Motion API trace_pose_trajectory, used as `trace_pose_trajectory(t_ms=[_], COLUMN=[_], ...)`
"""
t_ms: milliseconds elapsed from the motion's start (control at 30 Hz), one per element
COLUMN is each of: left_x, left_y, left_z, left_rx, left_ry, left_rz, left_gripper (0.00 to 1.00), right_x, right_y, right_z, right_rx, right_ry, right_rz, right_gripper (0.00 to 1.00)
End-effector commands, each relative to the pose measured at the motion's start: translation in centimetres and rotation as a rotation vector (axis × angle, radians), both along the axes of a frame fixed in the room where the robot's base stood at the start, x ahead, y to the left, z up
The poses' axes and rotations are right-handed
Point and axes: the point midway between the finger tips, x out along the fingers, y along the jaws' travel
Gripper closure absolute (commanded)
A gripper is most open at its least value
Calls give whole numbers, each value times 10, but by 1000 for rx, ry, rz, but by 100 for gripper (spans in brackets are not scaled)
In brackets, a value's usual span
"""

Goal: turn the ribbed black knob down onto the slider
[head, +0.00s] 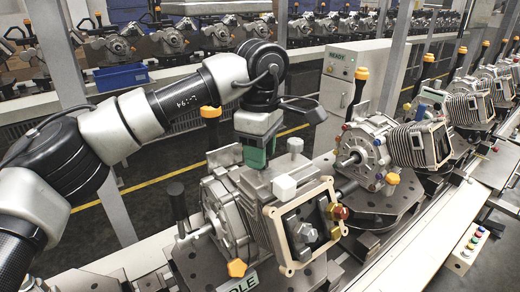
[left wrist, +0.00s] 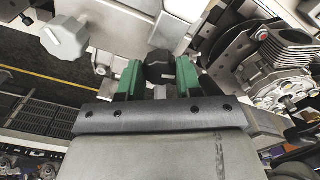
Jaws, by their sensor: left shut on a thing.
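My left gripper (head: 257,157) reaches in from the left in the head view and points down at the near grey engine housing on its fixture. In the left wrist view its two green fingers (left wrist: 160,78) are shut on the ribbed black knob (left wrist: 159,68), one on each side of it. In the head view the knob is hidden behind the fingers. I cannot make out the slider or whether the knob touches it. My right gripper is in neither view.
A pale knob (head: 295,145) and a white block-like knob (head: 284,187) stand close to the right of the gripper. A black handle (head: 177,200) rises at left. More engines (head: 362,152) on fixtures line the conveyor to the right. A control box (head: 467,245) is at lower right.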

Motion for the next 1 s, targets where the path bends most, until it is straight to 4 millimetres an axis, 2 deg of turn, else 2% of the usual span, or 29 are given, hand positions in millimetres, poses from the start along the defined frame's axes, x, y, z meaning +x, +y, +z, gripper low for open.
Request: trace_pose_trajectory(t_ms=[33, 400, 900, 933, 1000], left_x=[2, 1, 2, 1, 1], left_y=[1, 1, 1, 1, 1], left_z=[6, 6, 6, 6, 5], left_rx=[-6, -5, -6, -6, -5], left_ry=[-10, -11, -12, -12, -11], left_rz=[-26, -168, -186, -186, -186], left_gripper=[89, 89, 89, 64, 53], right_x=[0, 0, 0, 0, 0], right_y=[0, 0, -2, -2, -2], right_z=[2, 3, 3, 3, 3], right_rx=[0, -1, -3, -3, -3], right_ry=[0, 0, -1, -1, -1], right_rz=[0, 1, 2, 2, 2], right_gripper=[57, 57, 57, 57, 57])
